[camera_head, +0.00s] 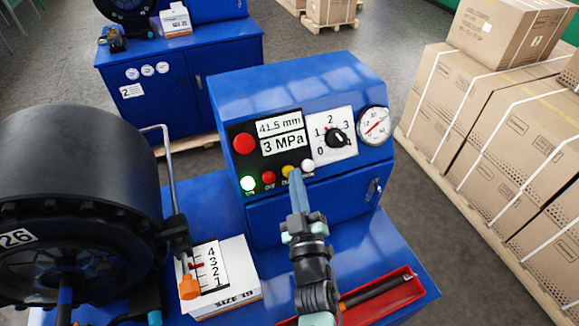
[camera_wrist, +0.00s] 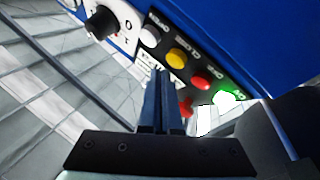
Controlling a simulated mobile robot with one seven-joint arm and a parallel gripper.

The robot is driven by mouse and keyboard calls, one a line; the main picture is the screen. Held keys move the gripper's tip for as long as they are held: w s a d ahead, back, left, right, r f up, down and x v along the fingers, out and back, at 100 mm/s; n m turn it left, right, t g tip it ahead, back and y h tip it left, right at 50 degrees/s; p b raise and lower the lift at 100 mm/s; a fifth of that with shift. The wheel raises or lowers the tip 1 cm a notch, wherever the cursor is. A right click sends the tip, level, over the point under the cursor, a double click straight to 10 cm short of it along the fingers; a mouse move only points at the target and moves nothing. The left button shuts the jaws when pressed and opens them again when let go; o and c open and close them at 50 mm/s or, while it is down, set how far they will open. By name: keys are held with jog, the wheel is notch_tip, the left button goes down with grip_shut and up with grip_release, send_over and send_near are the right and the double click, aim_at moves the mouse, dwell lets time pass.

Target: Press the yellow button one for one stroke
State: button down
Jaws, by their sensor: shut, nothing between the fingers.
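The yellow button (camera_head: 287,171) sits in the lower row of the control panel on the blue machine, between a red button (camera_head: 268,177) and a white button (camera_head: 308,165). In the wrist view the yellow button (camera_wrist: 176,57) is plain, just beyond and right of the fingertips. My gripper (camera_head: 296,173) is shut and empty, its slim blue-grey fingers reaching up toward this row. In the wrist view my gripper (camera_wrist: 161,72) points at the panel near the yellow and white (camera_wrist: 150,36) buttons. I cannot tell whether the tips touch the button.
A lit green button (camera_head: 248,183) is at the row's left end, with a large red button (camera_head: 244,143) above. A display, a black knob (camera_head: 337,137) and a gauge (camera_head: 374,125) are higher up. A black crimper head (camera_head: 80,190) stands left. A red tray (camera_head: 385,297) lies below.

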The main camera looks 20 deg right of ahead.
jog(key=s+r+p, duration=0.2)
jog(key=p, duration=0.1)
jog(key=s+p, duration=0.1)
jog(key=s, duration=0.1)
jog(key=shift+s+d+r+p, duration=0.1)
jog(key=shift+r+p, duration=0.25)
jog(key=shift+r, duration=0.05)
dwell(2.0)
